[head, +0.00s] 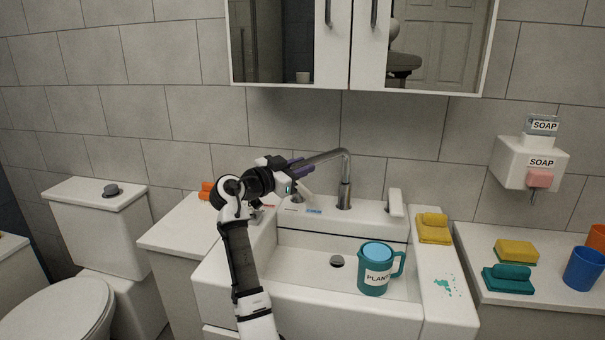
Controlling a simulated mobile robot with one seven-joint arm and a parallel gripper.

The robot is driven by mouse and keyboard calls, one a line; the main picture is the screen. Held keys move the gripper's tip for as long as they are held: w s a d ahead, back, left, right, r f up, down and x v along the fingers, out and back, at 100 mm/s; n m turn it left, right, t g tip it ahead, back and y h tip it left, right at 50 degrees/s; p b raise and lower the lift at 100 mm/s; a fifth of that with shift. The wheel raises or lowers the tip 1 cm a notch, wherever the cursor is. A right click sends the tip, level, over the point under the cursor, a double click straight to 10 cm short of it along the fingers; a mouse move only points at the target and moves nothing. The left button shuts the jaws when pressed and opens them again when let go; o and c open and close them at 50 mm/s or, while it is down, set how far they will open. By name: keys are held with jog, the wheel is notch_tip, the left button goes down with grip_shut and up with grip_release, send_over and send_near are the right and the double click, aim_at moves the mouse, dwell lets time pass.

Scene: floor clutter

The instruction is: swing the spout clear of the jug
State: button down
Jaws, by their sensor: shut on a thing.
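The metal spout (345,175) rises behind the sink basin, and its long arm (322,157) runs out to the left, away from over the jug. My gripper (297,168) is at the left end of the spout arm, shut on it. The teal jug (373,281), labelled "PLANT", stands upright in the right part of the basin with a light blue top surface. The spout's tip is hidden by my gripper.
The white sink (330,299) has a drain hole (337,261) left of the jug. The mirror cabinet (360,45) hangs above. A blue cup (583,269) stands on the right counter.

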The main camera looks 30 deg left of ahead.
jog(key=shift+w, duration=0.1)
dwell(0.3)
jog(key=c, duration=1.2)
grip_release()
jog(key=b+v, duration=0.3)
jog(key=v, duration=1.1)
